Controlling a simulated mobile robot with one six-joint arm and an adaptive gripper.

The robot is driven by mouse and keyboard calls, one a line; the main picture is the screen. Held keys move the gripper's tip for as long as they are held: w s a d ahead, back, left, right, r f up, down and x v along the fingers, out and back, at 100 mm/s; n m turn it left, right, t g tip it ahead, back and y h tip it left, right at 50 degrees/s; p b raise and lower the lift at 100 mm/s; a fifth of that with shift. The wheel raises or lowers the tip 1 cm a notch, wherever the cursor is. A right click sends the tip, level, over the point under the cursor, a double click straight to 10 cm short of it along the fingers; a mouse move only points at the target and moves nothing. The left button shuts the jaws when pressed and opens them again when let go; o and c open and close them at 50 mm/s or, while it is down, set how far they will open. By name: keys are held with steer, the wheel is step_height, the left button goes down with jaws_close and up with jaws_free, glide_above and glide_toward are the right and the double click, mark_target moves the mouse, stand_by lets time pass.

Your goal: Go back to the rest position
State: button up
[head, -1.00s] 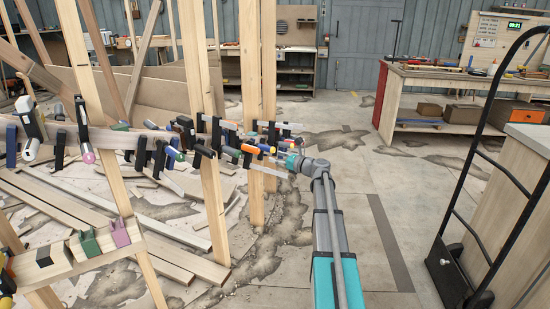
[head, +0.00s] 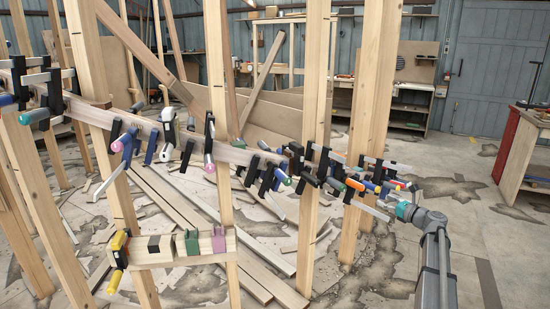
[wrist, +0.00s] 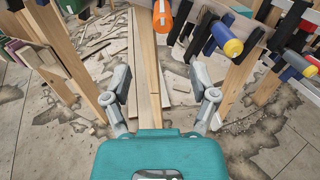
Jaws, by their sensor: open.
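My gripper (head: 397,207) is at the right end of the row of clamps in the head view, at the end of my arm. In the wrist view its two fingers (wrist: 160,88) are spread apart, with nothing held between them. Beyond them I see planks on the floor. An orange clamp handle (wrist: 162,16) is ahead of the gap, and a blue and yellow handle (wrist: 226,42) is up and to the right. The curved wooden stringer (head: 235,154) carries several bar clamps and runs along upright posts. In the head view I cannot tell whether the gripper touches a clamp.
Upright wooden posts (head: 370,110) stand close to the gripper. A low wooden rack (head: 165,250) holds yellow, black, green and purple pieces. Loose planks (head: 180,205) lie on the floor behind the stringer. A workbench (head: 525,150) stands at the right, with open floor before it.

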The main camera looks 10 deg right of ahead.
steer(key=s+a+f+n+g, duration=0.3)
steer(key=a+f+n, duration=0.15)
steer(key=a, duration=0.45)
steer(key=s+a+f+n+g, duration=0.4)
steer(key=a+n, duration=0.2)
steer(key=a, duration=0.3)
steer(key=s+a+f+n+g, duration=0.35)
steer(key=a+n, duration=0.25)
steer(key=a, duration=0.2)
steer(key=s+a+f+n+g+h, duration=0.3)
steer(key=s+a+n+h, duration=0.1)
steer(key=s+n, duration=0.4)
steer(key=s+a+f+n+g+h, duration=0.2)
steer(key=s+a+f+n+h, duration=0.25)
steer(key=s, duration=0.65)
step_height(320, 180, up, 29)
steer(key=n+p, duration=0.1)
steer(key=p, duration=2.7)
steer(key=shift+w, duration=0.3)
